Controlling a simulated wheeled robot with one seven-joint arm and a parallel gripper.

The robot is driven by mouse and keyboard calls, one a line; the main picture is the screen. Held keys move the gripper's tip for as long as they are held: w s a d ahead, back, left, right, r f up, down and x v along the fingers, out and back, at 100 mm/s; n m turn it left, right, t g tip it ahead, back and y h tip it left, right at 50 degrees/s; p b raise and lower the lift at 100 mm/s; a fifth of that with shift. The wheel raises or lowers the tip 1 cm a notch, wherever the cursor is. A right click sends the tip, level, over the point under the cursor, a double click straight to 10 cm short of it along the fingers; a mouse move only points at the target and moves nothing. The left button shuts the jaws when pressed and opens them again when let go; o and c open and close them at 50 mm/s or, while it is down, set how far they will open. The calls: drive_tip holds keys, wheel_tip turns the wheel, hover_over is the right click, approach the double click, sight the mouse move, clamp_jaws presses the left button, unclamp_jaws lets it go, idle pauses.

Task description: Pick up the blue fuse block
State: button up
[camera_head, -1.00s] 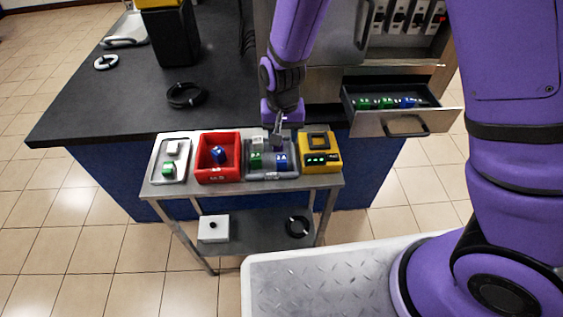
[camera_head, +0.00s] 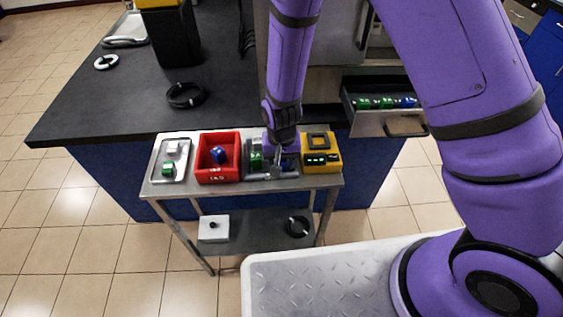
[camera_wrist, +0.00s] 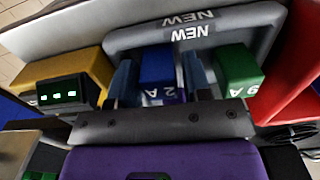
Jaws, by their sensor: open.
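The blue fuse block (camera_wrist: 158,72), marked "A 2", sits in the grey tray labelled "NEW" (camera_wrist: 235,34). In the wrist view my gripper (camera_wrist: 160,84) is open, with one finger on each side of the block and narrow gaps visible. In the head view my gripper (camera_head: 278,166) is down at the grey tray (camera_head: 258,176) and largely hides this block. A green block (camera_wrist: 237,68) stands in the same tray, beside one finger. Another blue block (camera_head: 218,154) is in the red bin (camera_head: 218,176).
A yellow device (camera_head: 321,152) with green lights stands close to the grey tray. A small metal tray (camera_head: 170,179) holds a white and a green block. The open drawer (camera_head: 378,122) behind holds several green and blue blocks. The cart's lower shelf carries a white box (camera_head: 213,228).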

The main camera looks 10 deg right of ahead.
drive_tip(key=c, duration=0.7)
